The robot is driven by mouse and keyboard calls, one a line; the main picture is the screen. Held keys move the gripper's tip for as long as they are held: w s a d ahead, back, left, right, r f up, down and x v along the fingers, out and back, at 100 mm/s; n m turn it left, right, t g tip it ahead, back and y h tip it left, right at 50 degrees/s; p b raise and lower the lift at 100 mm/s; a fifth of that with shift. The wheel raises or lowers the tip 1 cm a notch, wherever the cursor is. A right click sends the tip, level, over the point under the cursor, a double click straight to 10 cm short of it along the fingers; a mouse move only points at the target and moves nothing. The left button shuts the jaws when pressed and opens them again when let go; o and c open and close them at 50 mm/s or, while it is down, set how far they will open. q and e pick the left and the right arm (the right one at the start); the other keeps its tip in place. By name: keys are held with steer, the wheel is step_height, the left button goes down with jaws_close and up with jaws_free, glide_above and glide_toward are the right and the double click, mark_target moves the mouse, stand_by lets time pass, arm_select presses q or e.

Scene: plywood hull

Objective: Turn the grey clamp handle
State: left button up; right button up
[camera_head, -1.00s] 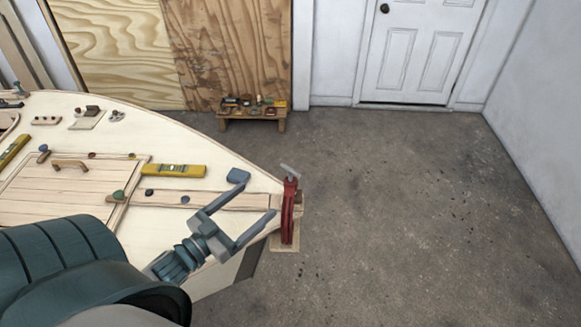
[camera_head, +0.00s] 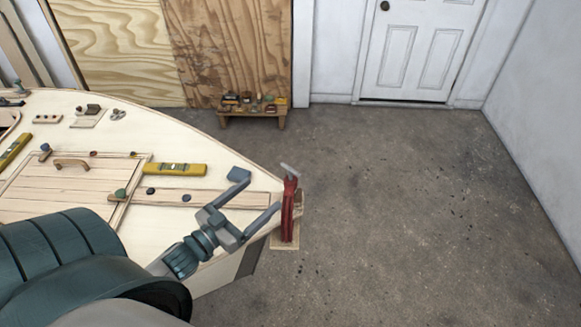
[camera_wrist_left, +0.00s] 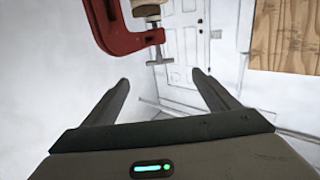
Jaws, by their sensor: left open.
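A red clamp (camera_head: 288,208) grips the pointed tip of the plywood hull (camera_head: 160,222). Its grey handle (camera_head: 289,170) is a small bar at the clamp's top. My left gripper (camera_head: 258,190) is open and empty, just left of the clamp, one finger close to the red body. In the left wrist view, the red clamp (camera_wrist_left: 118,38) hangs at the upper left. Its grey T-shaped handle (camera_wrist_left: 160,61) shows beyond the two spread fingertips (camera_wrist_left: 161,78), roughly midway between them sideways. I see no contact with the handle. My right gripper is not in view.
A yellow level (camera_head: 175,169) and a wooden hatch (camera_head: 60,188) with a handle lie on the deck. A low bench (camera_head: 252,113) with small items stands by plywood sheets. A white door (camera_head: 410,50) is at the back. The floor right of the clamp is clear.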

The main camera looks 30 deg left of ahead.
mark_target(291, 168)
arm_select(q)
steer(key=w+p, duration=0.1)
steer(key=w, duration=0.3)
steer(key=w+d+p, duration=0.1)
steer(key=w, duration=0.3)
steer(key=w+p, duration=0.2)
steer(key=w, duration=0.2)
steer(key=shift+w+d+r, duration=0.1)
steer(key=shift+d, duration=0.25)
steer(key=shift+w+d, duration=0.1)
steer(key=shift+w, duration=0.65)
steer(key=shift+c, duration=0.7)
steer(key=c, duration=0.9)
